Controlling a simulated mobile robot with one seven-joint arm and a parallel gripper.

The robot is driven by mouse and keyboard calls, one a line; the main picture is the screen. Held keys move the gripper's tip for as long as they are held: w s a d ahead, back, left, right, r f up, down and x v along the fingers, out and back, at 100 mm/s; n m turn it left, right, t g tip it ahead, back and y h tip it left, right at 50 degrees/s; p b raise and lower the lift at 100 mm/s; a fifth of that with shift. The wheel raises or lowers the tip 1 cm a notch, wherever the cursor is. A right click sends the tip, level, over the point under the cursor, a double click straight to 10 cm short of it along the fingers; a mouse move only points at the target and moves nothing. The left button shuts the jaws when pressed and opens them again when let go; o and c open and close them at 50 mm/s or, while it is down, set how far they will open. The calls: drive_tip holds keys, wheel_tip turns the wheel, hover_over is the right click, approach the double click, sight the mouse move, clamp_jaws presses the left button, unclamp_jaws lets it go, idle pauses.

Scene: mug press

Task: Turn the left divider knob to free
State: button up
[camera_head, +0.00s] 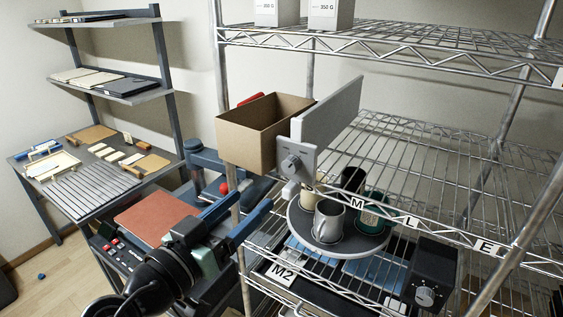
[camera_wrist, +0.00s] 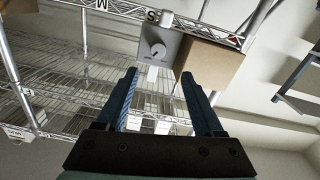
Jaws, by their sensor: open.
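The divider is a pale grey upright panel (camera_head: 330,112) on the wire shelf. Its front plate carries a round grey knob (camera_head: 292,163), which also shows in the wrist view (camera_wrist: 158,52). The knob's exact setting is too small to read. My gripper (camera_head: 254,200) is open and empty, below and in front of the knob, apart from it. In the wrist view my gripper (camera_wrist: 159,73) has its two blue fingers spread, with the knob beyond and between the fingertips.
An open cardboard box (camera_head: 247,147) stands directly left of the divider. Below it, a round turntable (camera_head: 328,247) holds several mugs. A black unit with a dial (camera_head: 425,296) sits lower right. Shelf posts and wire edges surround the area; the shelf right of the divider is clear.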

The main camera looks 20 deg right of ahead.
sight(288, 167)
drive_tip(key=p+x, duration=0.2)
drive_tip(key=x, duration=0.3)
drive_tip(key=p+x, duration=0.2)
drive_tip(key=x, duration=0.3)
drive_tip(key=shift+w+d+r+p, duration=0.1)
drive_tip(key=shift+d+r+p, duration=0.15)
drive_tip(key=shift+d, duration=0.2)
drive_tip(key=shift+w+d+f, duration=0.15)
drive_tip(key=shift+w+d, duration=0.2)
clamp_jaws()
